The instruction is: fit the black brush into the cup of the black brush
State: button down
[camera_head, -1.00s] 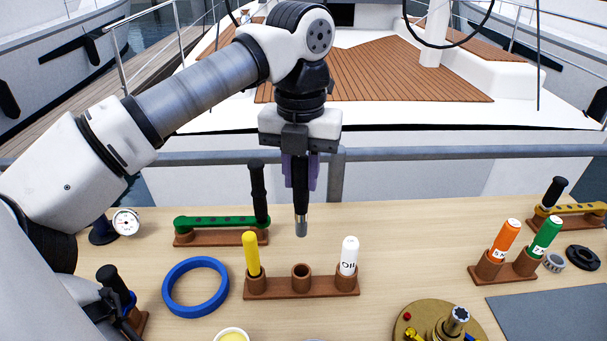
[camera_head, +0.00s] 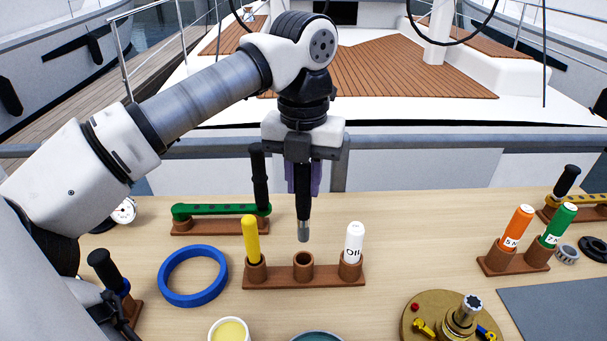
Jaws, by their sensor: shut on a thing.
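My gripper (camera_head: 302,180) points down and is shut on the black brush (camera_head: 303,210). The brush hangs upright with its grey tip downward, a little above the empty middle cup (camera_head: 303,262) of a brown three-cup rack (camera_head: 325,282). A small gap shows between the tip and the cup's rim. A yellow marker-like piece (camera_head: 250,240) stands in the left cup and a white one lettered "OIL" (camera_head: 353,245) stands in the right cup.
A green wrench-like tool (camera_head: 220,210) lies on a rack behind, with a black handle (camera_head: 260,180) upright beside it. A blue ring (camera_head: 192,276) lies left. Orange (camera_head: 515,228) and green (camera_head: 558,225) pieces stand right. A brass hub (camera_head: 462,318) is in front right.

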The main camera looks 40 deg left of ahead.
jog(key=b, duration=0.3)
send_over(304, 239)
jog(key=shift+w+a+f, duration=0.15)
jog(key=shift+w+f, duration=0.05)
jog(key=shift+f, duration=1)
jog(key=shift+w+a+f, duration=0.15)
jog(key=shift+f, duration=1)
jog(key=shift+f+b, duration=2.95)
jog(key=shift+f, duration=0.25)
jog(key=c, duration=1.1)
grip_release()
notch_tip(304, 239, up, 14)
jog(key=p, duration=0.9)
jog(key=shift+f+p, duration=0.1)
jog(key=shift+p, duration=0.3)
